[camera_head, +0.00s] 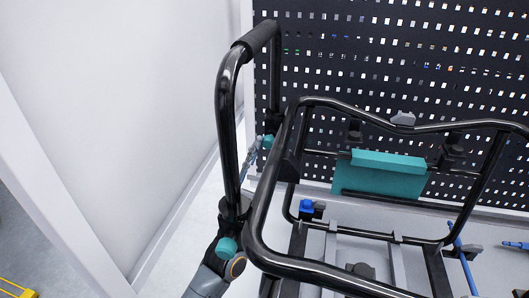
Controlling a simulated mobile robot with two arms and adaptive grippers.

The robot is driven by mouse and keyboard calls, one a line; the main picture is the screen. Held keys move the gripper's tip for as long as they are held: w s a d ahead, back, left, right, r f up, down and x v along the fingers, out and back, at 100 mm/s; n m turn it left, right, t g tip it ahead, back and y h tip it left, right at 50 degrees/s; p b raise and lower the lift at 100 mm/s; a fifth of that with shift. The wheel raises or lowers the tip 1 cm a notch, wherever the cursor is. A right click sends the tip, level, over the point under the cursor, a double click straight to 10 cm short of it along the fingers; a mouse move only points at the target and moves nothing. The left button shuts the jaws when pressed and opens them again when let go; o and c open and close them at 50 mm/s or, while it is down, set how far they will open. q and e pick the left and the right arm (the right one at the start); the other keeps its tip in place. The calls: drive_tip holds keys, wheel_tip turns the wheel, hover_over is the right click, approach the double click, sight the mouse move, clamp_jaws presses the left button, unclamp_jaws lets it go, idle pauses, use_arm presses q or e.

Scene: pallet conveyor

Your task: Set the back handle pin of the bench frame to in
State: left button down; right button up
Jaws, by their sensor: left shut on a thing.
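The bench frame (330,274) is black tubing and fills the middle and right. Its tall black handle (228,120) stands upright at the left, with a dark grip on top. A small teal back handle pin (268,142) is at the foot of the handle's far leg. My left arm comes up from the bottom, and part of it is hidden behind the handle's near leg. The light grey fingers of my left gripper (256,150) are shut at the back pin. A teal knob (227,246) shows near the handle's near leg. How deep the back pin sits cannot be told.
A black perforated panel (400,60) stands close behind the frame. A teal block (385,175) and a blue part (306,207) sit within the frame. A white wall (110,100) is at the left, and yellow edging (17,289) is at the lower left.

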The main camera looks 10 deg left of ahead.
use_arm(q)
drive_tip(key=shift+w+b, duration=0.4)
drive_tip(key=shift+w, duration=0.45)
drive_tip(key=shift+s+r, duration=0.1)
drive_tip(key=c, duration=1.5)
unclamp_jaws()
drive_tip(key=o, duration=0.3)
drive_tip(key=shift+o, duration=0.3)
drive_tip(key=shift+w, duration=0.25)
drive_tip(key=shift+s, duration=0.15)
drive_tip(key=v, duration=1.2)
drive_tip(key=shift+f, duration=0.2)
